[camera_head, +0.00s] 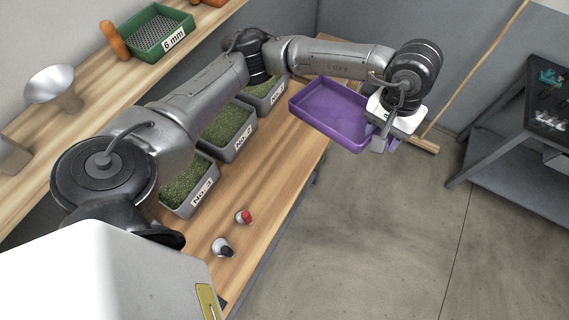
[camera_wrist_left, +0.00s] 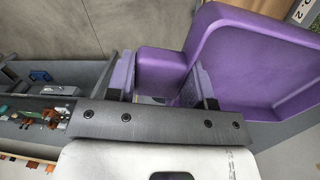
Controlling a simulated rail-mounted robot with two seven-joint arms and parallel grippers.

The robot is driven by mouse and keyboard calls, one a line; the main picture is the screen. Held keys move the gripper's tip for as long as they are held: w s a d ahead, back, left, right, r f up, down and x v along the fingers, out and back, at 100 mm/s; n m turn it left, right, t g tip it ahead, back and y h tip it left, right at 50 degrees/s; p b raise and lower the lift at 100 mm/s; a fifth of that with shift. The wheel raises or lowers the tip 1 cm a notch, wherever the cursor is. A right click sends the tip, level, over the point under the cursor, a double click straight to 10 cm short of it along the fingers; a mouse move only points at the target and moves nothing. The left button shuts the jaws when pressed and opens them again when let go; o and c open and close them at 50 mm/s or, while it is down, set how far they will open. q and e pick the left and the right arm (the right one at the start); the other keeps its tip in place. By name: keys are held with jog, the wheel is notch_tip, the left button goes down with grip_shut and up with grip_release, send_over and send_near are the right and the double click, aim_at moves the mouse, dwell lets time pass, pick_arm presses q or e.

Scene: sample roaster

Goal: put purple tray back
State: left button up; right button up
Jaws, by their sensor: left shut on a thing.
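The purple tray (camera_head: 330,112) is a shallow, empty rectangular tray. In the head view it is held out at the far right end of the wooden bench, partly past its edge. My left gripper (camera_head: 384,140) is shut on a grip on the tray's near right side. In the left wrist view the tray (camera_wrist_left: 265,65) fills the upper right, and its purple grip block sits between the fingers of my left gripper (camera_wrist_left: 160,85). My left arm reaches across the bench and hides part of it. My right gripper is not in view.
Grey bins of green beans, one labelled No. 3 (camera_head: 190,190), line the bench (camera_head: 265,180). Two small knobs, one red-topped (camera_head: 243,217), are near its front. A green 6 mm sieve tray (camera_head: 155,32) and a metal funnel (camera_head: 54,86) are on the shelf. A dark workbench (camera_head: 520,120) stands right.

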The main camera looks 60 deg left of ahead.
pick_arm(q)
jog(key=s+a+f+n+b, duration=0.1)
jog(key=a+f+b, duration=0.15)
jog(key=f, duration=0.75)
jog(key=a+f+n+y+b, duration=0.1)
jog(key=f+b, duration=0.3)
jog(key=f, duration=0.6)
jog(key=s+a+f+b, duration=0.1)
jog(key=f+b, duration=0.3)
jog(key=f, duration=0.6)
send_over(310, 171)
jog(key=shift+n, duration=0.3)
notch_tip(310, 171, down, 8)
jog(key=shift+f+p, duration=0.2)
jog(key=shift+p, duration=0.15)
jog(key=shift+f, duration=2.05)
jog(key=shift+f, duration=0.15)
jog(key=o, duration=1)
